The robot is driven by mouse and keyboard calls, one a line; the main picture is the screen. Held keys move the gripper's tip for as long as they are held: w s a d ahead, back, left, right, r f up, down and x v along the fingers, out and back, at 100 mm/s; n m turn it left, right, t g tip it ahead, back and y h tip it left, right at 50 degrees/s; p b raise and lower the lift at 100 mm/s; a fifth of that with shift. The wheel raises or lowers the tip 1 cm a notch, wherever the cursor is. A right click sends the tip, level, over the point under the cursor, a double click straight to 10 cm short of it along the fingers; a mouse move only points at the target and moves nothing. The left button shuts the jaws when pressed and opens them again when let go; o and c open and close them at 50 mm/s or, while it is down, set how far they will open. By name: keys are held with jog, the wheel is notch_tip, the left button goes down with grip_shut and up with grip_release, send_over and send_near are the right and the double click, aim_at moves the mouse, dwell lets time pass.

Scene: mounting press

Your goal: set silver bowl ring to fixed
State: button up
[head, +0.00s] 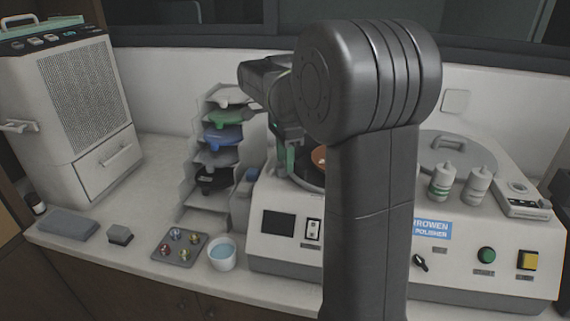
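The polisher (290,252) stands on the counter, its label partly covered by my arm. At its left bowl, a piece of curved rim (300,182) and part of an orange-brown disc (319,157) show beside my arm. My arm hides most of this bowl, so I cannot make out the silver bowl ring clearly or tell its setting. My gripper (291,164) points down at the left edge of this bowl. Its fingers are small and overlap in this view, so I cannot tell whether they are open or touch the ring.
A rack of coloured discs (222,138) stands left of the polisher. A small tray (180,248) and a white cup with blue liquid (222,254) are in front. Two bottles (441,183) and a round grey lid (457,155) are on the polisher's right. A large white unit (75,110) stands far left.

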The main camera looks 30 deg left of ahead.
aim_at(301, 189)
jog(key=shift+f, duration=1.15)
grip_shut()
jog(key=shift+s+d+r+n+p, duration=0.15)
jog(key=shift+s+d+n, duration=0.3)
jog(key=shift+d+n, duration=0.3)
jog(key=shift+s+d+f+n+p, duration=0.1)
jog(key=shift+s+d+n+p, duration=0.1)
jog(key=shift+s+d+n, duration=0.55)
jog(key=shift+s+d+r+n+p, duration=0.15)
jog(key=shift+d+n, duration=0.35)
jog(key=shift+d, duration=0.55)
jog(key=shift+d+f+n, duration=0.2)
jog(key=shift+d+n, duration=0.3)
grip_release()
jog(key=shift+s+d, duration=0.1)
jog(key=shift+r, duration=0.1)
